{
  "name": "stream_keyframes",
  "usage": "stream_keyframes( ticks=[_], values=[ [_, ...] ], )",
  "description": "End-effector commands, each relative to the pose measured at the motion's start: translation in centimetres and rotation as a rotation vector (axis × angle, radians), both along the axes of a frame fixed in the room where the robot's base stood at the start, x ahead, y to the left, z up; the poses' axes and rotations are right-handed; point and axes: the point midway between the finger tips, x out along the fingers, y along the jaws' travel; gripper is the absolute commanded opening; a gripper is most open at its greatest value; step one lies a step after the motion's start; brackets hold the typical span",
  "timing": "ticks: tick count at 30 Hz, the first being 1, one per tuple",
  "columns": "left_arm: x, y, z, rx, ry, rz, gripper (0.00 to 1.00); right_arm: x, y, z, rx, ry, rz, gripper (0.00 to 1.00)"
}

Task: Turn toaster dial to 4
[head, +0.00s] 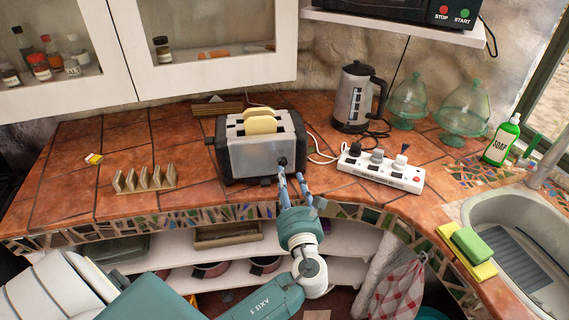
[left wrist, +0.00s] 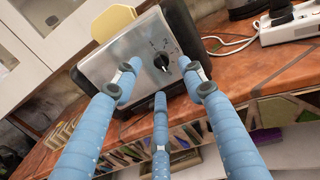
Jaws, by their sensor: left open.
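My left gripper (head: 290,180) is open and empty in front of the dial. Its blue fingers (left wrist: 160,85) spread around the dial's area in the wrist view, apparently without gripping it. My right gripper is not in view.
A toast rack (head: 145,180) stands left of the toaster. A power strip (head: 380,170) with plugs, a kettle (head: 355,97) and glass domes (head: 464,110) are to the right. The mosaic counter edge (head: 150,222) runs below the toaster.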

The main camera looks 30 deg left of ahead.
Motion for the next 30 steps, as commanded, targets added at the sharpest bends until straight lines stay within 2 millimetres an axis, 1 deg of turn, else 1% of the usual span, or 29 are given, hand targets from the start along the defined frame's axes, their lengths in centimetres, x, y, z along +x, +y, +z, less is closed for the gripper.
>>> stream_keyframes(
  ticks=[1, 3, 6, 9, 14, 22, 23, 24, 26, 27, 29, 30],
  values=[
    [0.8, 0.8, 0.4, 0.003, -0.002, 0.002, 0.41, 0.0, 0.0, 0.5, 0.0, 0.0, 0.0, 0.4],
    [1.8, 1.7, 0.4, 0.002, -0.001, 0.002, 0.41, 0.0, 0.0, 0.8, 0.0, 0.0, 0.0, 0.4],
    [3.0, 2.9, 0.3, 0.001, -0.001, 0.002, 0.41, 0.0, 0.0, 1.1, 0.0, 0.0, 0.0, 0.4],
    [4.0, 3.6, 0.2, -0.001, -0.001, 0.0, 0.41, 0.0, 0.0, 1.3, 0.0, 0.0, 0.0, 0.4],
    [4.7, 4.4, 0.1, -0.003, -0.001, 0.001, 0.41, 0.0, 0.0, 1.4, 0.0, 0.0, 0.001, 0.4],
    [4.8, 4.5, 0.0, -0.004, -0.002, 0.0, 0.41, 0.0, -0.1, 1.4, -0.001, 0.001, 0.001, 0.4],
    [4.8, 4.5, 0.0, -0.004, -0.002, 0.0, 0.39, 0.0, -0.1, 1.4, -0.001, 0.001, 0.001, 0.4],
    [4.8, 4.5, 0.0, -0.004, -0.002, 0.0, 0.31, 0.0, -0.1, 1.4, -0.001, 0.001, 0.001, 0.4],
    [4.8, 4.5, 0.0, -0.004, -0.002, 0.0, 0.19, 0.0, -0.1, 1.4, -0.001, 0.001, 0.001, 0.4],
    [4.8, 4.5, 0.0, -0.004, -0.002, 0.0, 0.11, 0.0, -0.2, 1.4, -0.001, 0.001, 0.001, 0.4],
    [4.8, 4.5, 0.1, -0.003, -0.003, 0.0, 0.0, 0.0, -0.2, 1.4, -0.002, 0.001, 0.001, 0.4],
    [4.8, 4.4, 0.1, -0.003, -0.003, 0.0, 0.0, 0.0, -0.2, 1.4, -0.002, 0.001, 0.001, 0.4]
  ],
)
